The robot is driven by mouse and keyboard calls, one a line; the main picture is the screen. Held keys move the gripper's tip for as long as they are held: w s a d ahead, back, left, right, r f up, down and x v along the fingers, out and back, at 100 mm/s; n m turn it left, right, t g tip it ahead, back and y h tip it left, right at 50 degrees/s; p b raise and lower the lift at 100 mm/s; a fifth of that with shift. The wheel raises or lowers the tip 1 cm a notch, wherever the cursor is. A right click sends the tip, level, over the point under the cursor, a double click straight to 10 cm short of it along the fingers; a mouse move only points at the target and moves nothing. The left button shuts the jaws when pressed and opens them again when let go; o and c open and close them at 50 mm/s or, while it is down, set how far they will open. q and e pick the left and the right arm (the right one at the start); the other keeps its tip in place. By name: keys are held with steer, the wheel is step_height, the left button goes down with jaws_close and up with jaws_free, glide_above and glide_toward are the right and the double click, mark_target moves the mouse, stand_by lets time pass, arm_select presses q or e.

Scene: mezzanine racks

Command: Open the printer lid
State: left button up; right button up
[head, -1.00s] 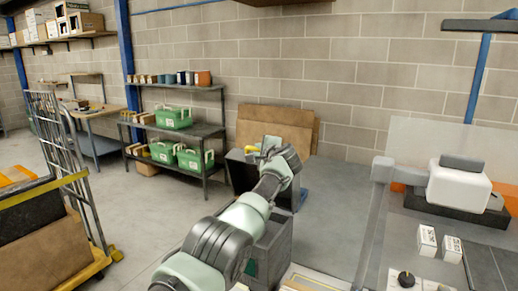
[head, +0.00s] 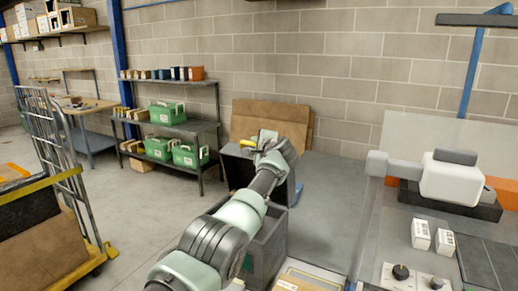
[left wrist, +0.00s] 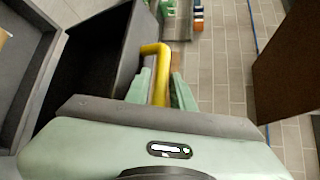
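The printer appears to be the dark grey box (head: 268,246) low in the middle of the head view. Its dark lid (head: 236,168) stands raised at the back, tilted up. A yellow handle (head: 248,143) is on the lid's edge; it also shows as a yellow bar in the left wrist view (left wrist: 161,75). My left gripper (head: 262,145) is at the handle, with its pale green fingers (left wrist: 161,90) on both sides of the bar, seemingly closed on it. My arm hides part of the box and lid. My right gripper is in neither current view.
Flat brown boards (head: 272,120) lean on the wall behind the box. A shelf rack (head: 172,128) with green crates stands left of them. A trolley (head: 60,200) is at far left. A bench (head: 395,235) with a white device (head: 452,180) is at right.

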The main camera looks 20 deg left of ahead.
arm_select(q)
steer(key=b+v, duration=0.3)
steer(key=v, duration=0.4)
steer(key=shift+s, duration=0.15)
stand_by(0.3)
steer(key=shift+d+f, duration=0.1)
